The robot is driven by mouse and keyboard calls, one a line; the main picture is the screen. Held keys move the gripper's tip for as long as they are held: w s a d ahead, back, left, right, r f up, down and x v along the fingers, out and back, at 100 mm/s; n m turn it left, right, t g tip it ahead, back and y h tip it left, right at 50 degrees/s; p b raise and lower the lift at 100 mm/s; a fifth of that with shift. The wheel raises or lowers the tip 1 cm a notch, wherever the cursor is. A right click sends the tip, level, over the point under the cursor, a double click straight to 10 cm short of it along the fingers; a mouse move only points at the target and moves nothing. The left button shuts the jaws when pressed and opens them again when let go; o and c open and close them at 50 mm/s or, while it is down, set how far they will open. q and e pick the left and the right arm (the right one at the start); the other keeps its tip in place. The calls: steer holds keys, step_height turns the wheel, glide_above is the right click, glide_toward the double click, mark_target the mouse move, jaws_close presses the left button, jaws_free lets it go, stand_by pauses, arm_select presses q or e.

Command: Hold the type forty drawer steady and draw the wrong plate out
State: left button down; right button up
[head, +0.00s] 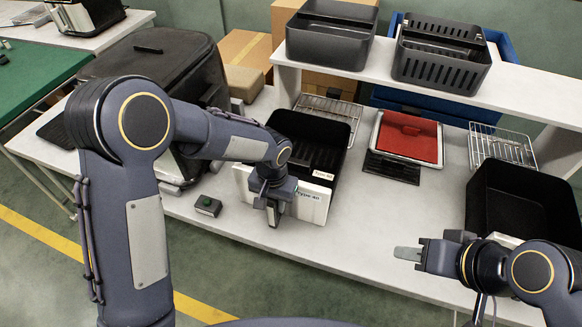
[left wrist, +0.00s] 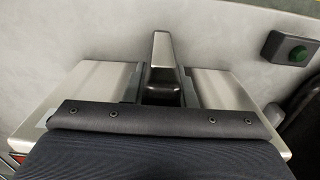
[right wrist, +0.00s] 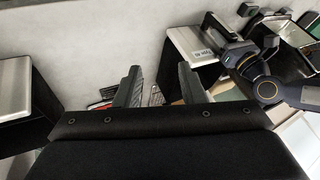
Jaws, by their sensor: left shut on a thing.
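The type forty drawer (head: 309,205) is a black bin with a pale front labelled "Type 40", on the white table left of centre. My left gripper (head: 273,212) is shut on its handle; the left wrist view shows the handle (left wrist: 162,60) between the fingers and the pale drawer front (left wrist: 90,95) on both sides. My right gripper (head: 408,254) is over the table's front right, away from the drawer. Its fingers (right wrist: 157,88) are apart with nothing between them.
A black bin (head: 515,205) stands at the right near my right arm. A red-topped tray (head: 408,137) and wire racks (head: 502,147) lie behind. A green button box (head: 208,206) sits left of the drawer. Black baskets (head: 330,40) stand on the raised shelf. The middle table is clear.

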steer(key=shift+o, duration=1.4)
steer(key=shift+w+r, duration=0.15)
steer(key=w+d+r+m+g, duration=0.1)
steer(key=w+r+m, duration=0.2)
steer(key=w, duration=0.4)
steer(key=w+r+m+g, duration=0.1)
steer(key=w+r+m, duration=0.15)
steer(key=w, duration=0.35)
steer(key=m+g+h, duration=0.4)
steer(key=m, duration=1.1)
glide_above(299, 162)
step_height(299, 162, down, 18)
steer(key=shift+n, duration=0.25)
step_height(299, 162, down, 11)
steer(key=shift+f, duration=0.1)
steer(key=shift+w, duration=0.1)
jaws_close()
